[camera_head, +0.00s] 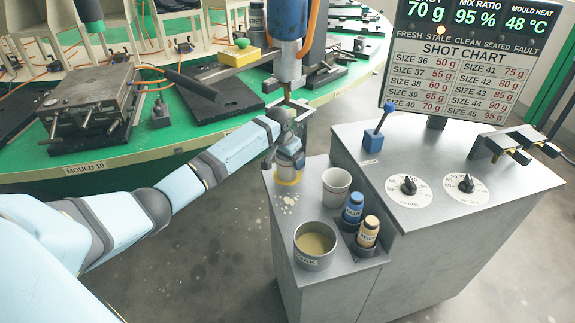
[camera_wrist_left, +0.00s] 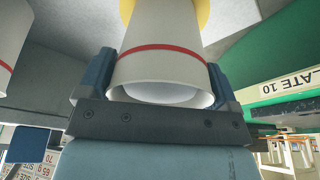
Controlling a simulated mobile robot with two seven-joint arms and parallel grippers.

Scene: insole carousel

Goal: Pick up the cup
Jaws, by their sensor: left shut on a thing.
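My left gripper (camera_head: 289,158) is over the left end of the grey counter, shut on a white cup (camera_head: 288,170). In the head view the gripper hides most of this cup. In the left wrist view the cup (camera_wrist_left: 160,55) has a red band and sits between the two fingers of my left gripper (camera_wrist_left: 160,88). A yellow ring (camera_head: 288,179) shows at the cup's base; I cannot tell whether the cup is lifted off it. A second white cup (camera_head: 336,187) stands to the right. My right gripper is not in view.
A metal pot (camera_head: 315,246) of pale liquid stands at the front. A nozzle (camera_head: 287,65) hangs behind my gripper. The green carousel (camera_head: 210,130) is behind.

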